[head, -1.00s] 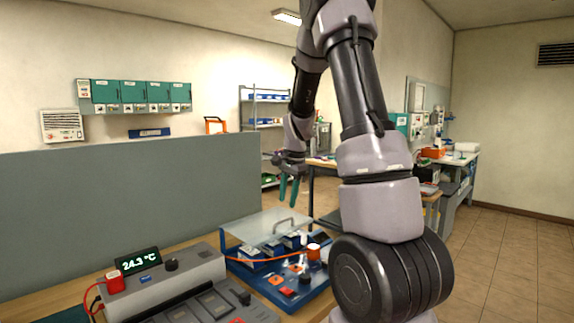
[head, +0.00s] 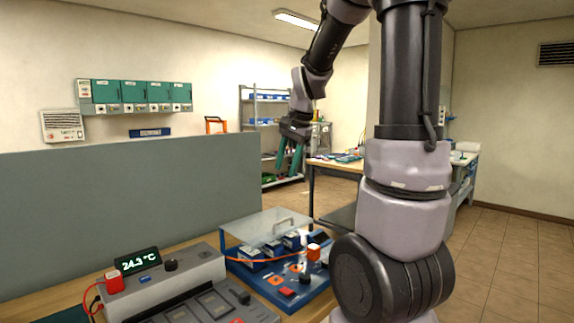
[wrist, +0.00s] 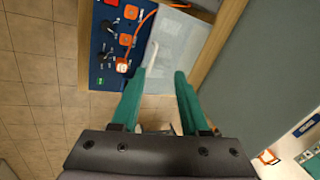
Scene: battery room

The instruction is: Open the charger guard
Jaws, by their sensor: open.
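The charger guard (head: 262,228) is a clear flat cover with a bar handle (head: 288,222) near its right end. It lies level over the cells on the blue charger base (head: 300,295). In the wrist view the guard (wrist: 182,45) is beyond my fingertips, with its pale handle (wrist: 152,54) close to the left one. My gripper (head: 287,172) is open and empty, fingers pointing down, above the guard and apart from it. Its teal fingers also show in the wrist view (wrist: 160,75).
An orange cable (head: 240,258) crosses the charger's front. A grey partition (head: 120,195) stands behind the bench. Tiled floor (head: 505,260) is clear on the right.

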